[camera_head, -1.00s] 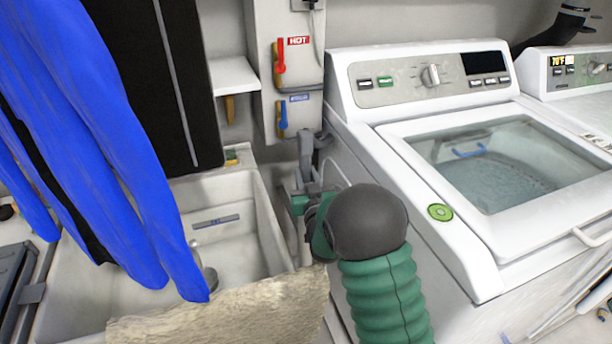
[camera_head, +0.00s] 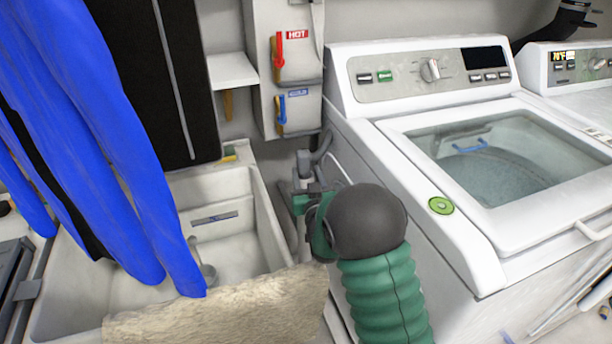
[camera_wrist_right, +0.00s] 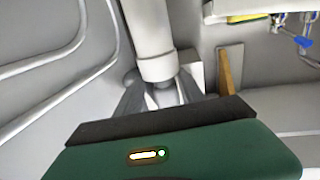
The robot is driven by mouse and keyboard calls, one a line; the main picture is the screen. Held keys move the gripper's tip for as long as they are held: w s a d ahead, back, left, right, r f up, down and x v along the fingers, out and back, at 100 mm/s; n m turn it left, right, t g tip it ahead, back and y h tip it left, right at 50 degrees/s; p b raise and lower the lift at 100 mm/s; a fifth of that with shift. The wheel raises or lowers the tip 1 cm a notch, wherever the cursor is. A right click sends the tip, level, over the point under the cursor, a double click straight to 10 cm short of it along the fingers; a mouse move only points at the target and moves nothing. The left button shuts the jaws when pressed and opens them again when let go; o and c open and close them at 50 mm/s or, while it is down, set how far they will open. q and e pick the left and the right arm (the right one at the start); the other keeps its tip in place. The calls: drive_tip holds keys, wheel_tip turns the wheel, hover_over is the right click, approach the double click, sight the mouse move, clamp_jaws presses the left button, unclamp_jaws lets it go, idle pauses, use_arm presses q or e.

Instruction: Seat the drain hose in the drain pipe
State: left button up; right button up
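My right gripper (camera_head: 304,182) is at the gap between the sink and the washer, at the end of my green sleeved arm. The drain hose (camera_head: 324,147) is a grey bent tube beside the washer's left wall. In the right wrist view its pale collared length (camera_wrist_right: 152,45) runs down between the dark fingers (camera_wrist_right: 160,93), which look closed around it. A grey upright pipe (camera_head: 287,218), seemingly the drain pipe, stands below and left of the gripper; its mouth is hidden. I cannot tell whether hose and pipe touch. My left gripper is not in view.
The washer (camera_head: 460,235) stands close on the right, the white sink (camera_head: 262,200) on the left. Blue cloth (camera_head: 130,180) hangs at the left. The valve box (camera_head: 282,90) with red and blue handles is above. A beige fluffy cloth (camera_head: 220,312) lies in front.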

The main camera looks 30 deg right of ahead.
drive_tip(key=shift+a+f, duration=0.3)
drive_tip(key=shift+s+a, duration=0.1)
drive_tip(key=p+v, duration=0.1)
drive_tip(key=v, duration=0.6)
drive_tip(key=shift+d+r, duration=0.15)
drive_tip(key=shift+d, duration=0.05)
drive_tip(key=shift+s, duration=0.1)
